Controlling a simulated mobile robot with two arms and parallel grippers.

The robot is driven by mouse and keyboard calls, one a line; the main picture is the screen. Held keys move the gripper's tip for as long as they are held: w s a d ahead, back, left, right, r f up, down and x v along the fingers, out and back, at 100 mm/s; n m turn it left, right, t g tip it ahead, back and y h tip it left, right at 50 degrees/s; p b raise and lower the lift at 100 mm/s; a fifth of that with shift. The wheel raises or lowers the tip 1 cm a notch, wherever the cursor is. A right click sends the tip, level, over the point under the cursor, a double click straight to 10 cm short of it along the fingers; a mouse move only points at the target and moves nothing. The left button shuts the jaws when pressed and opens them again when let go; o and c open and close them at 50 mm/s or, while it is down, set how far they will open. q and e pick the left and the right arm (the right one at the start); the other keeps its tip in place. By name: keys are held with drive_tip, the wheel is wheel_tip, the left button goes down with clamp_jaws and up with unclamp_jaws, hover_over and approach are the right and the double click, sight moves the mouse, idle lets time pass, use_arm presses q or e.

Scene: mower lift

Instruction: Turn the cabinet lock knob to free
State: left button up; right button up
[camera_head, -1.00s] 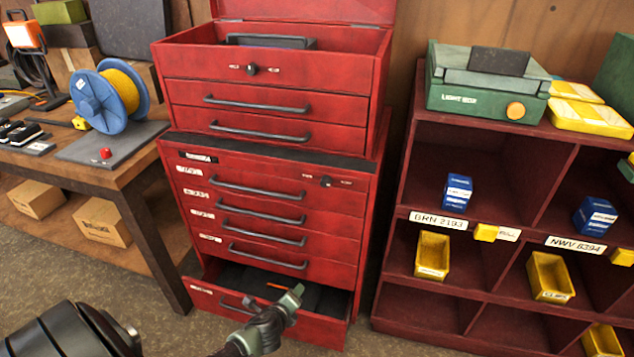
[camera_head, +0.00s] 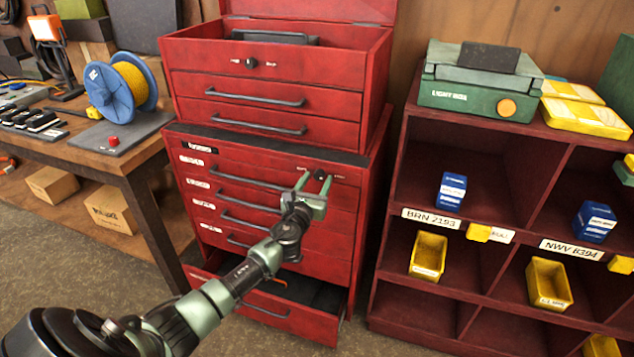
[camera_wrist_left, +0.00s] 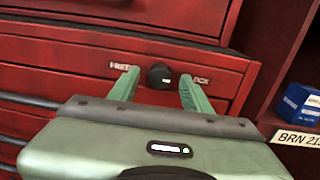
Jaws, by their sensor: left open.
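The red tool cabinet (camera_head: 330,235) stands in the middle of the head view, its bottom drawer (camera_head: 290,305) pulled open. Its lock knob (camera_head: 320,174) is small, black and round, on the upper right of the lower cabinet's front. In the left wrist view the knob (camera_wrist_left: 160,76) sits between a label ending in "REE" or similar on the left and one reading "OCK" on the right. My left gripper (camera_head: 311,184) is open, its green fingers (camera_wrist_left: 158,88) on either side of the knob. Contact with the knob cannot be told. My right gripper is not in view.
A second black knob (camera_head: 250,62) is on the upper chest. A workbench (camera_head: 130,165) with a blue cable reel (camera_head: 100,92) stands at left. A dark red shelf (camera_head: 400,215) with blue boxes and yellow bins stands close at right.

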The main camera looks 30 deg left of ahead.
use_arm(q)
drive_tip(key=shift+w+a, duration=0.1)
drive_tip(key=shift+w, duration=0.15)
clamp_jaws()
